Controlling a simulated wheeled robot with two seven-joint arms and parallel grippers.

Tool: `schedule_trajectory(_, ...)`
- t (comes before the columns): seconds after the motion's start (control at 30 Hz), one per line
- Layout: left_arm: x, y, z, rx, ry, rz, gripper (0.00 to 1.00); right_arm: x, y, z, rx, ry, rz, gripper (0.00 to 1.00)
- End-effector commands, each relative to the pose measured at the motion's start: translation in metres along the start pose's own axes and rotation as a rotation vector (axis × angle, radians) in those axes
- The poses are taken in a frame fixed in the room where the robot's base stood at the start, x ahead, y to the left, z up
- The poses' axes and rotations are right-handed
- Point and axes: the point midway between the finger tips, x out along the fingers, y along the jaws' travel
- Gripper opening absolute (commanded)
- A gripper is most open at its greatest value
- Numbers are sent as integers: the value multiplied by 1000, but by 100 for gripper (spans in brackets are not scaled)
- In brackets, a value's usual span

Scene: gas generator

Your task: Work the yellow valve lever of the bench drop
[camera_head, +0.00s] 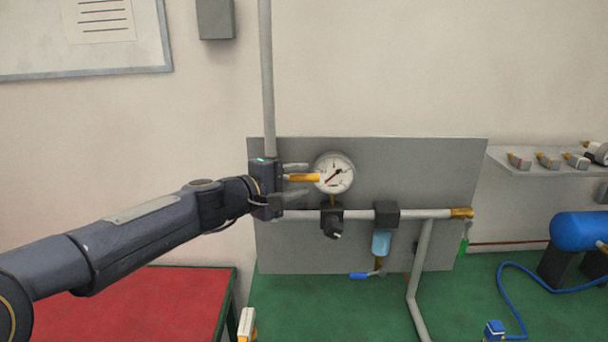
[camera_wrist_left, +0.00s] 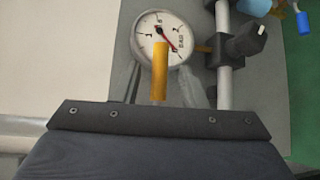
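The yellow valve lever (camera_head: 304,178) sticks out at the left of the grey panel (camera_head: 420,180), just left of the pressure gauge. In the left wrist view the lever (camera_wrist_left: 160,72) points toward the gauge dial. My left gripper (camera_head: 298,179) is at the lever, with one finger on each side of it. In the left wrist view a gap shows between the lever and each finger of the gripper (camera_wrist_left: 161,88), so it is open. The valve body behind the gripper is hidden. My right gripper is not in view.
The round gauge (camera_head: 334,173) is close beyond the fingertips. A horizontal pipe (camera_head: 410,214) with a black regulator (camera_head: 332,219) and a blue-bowled filter (camera_head: 381,243) runs just below. A vertical pipe (camera_head: 267,80) rises above the gripper. A blue tank (camera_head: 580,231) stands at right.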

Motion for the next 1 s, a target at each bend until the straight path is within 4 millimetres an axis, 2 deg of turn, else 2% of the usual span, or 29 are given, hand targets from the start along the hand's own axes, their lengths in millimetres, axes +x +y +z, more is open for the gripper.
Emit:
schedule_trajectory(0.2, 21, 1, 0, 1, 0, 0, 38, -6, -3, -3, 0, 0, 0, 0)
schedule_trajectory(0.5, 24, 0, 0, 1, 0, 1, 38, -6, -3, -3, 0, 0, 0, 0)
schedule_trajectory(0.8, 23, 0, 0, 1, 0, 0, 0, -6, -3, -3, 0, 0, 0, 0)
schedule_trajectory(1.0, 23, 0, 0, 1, 0, 0, 0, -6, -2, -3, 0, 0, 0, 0)
